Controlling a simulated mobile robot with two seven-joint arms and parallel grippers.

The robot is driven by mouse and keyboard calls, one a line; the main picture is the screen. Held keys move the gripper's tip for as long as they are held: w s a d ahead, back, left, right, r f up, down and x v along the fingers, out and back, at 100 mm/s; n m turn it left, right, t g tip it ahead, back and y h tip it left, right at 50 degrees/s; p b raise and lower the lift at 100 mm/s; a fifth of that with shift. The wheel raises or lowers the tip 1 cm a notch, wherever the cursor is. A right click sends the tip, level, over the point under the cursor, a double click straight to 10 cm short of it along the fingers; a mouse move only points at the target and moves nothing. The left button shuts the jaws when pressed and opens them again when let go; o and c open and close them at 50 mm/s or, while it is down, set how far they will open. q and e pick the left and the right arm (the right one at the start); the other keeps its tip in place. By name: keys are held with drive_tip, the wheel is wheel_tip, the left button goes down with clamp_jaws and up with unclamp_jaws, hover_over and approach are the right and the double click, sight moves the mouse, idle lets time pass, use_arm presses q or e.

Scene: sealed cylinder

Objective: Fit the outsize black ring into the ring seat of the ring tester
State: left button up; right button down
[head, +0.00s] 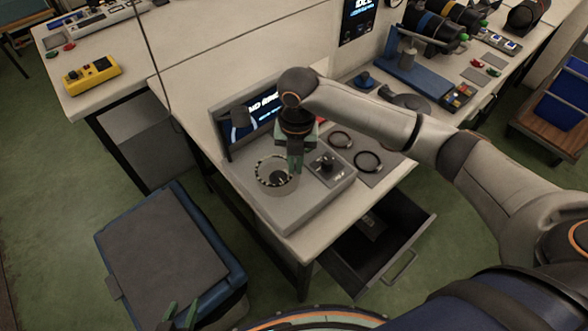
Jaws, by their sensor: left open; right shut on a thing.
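The ring tester (318,200) is a grey box on the bench with a lit screen (262,113) at its back. Its round ring seat (262,183) has a pale wall and a dark, segmented rim. My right gripper (296,170) points down at the right edge of the seat. It is shut on a dark ring (266,160) at the seat's rim; the fingers hide part of it, and I cannot tell whether it is seated. Two other black rings, one farther back (340,139) and one nearer (367,162), lie on a grey mat. My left gripper (181,314) is open at the bottom edge, partly cut off.
An open drawer (378,246) juts out below the bench. A blue bin with a grey lid (160,250) stands at left. A yellow device (92,75) lies on the left bench.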

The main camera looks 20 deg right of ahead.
sight(294, 181)
drive_tip(key=shift+w+f, duration=0.45)
drive_tip(key=shift+f, duration=0.05)
drive_tip(key=shift+w+d+f, duration=0.1)
drive_tip(key=shift+w+f, duration=0.05)
drive_tip(key=shift+f, duration=1.55)
drive_tip(key=shift+f, duration=0.3)
drive_tip(key=c, duration=0.8)
unclamp_jaws()
drive_tip(key=shift+r, duration=0.15)
wheel_tip(294, 181, up, 12)
drive_tip(key=shift+d+r, duration=0.1)
drive_tip(key=shift+r, duration=0.1)
